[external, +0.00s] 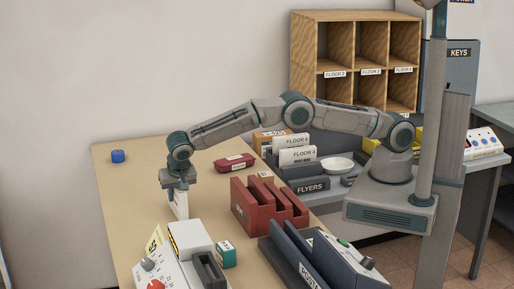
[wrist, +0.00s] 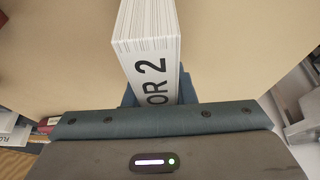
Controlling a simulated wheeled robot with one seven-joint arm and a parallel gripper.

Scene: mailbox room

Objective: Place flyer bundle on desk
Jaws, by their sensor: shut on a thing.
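The flyer bundle (wrist: 148,45) is a white stack of sheets marked "OR 2" in the wrist view. My gripper (external: 179,189) is shut on it, and the bundle hangs upright below the jaws in the external view (external: 181,207). The jaws show only partly in the wrist view (wrist: 160,95). The tan desk (external: 125,190) lies under the bundle; its bare top also fills much of the wrist view (wrist: 235,55). I cannot tell whether the bundle's lower edge touches the desk.
A red slotted rack (external: 240,207) stands to the right, and a red case (external: 234,162) lies behind it. A grey-white machine (external: 188,237) and a small teal box (external: 226,253) are in front. A blue roll (external: 118,156) sits far left.

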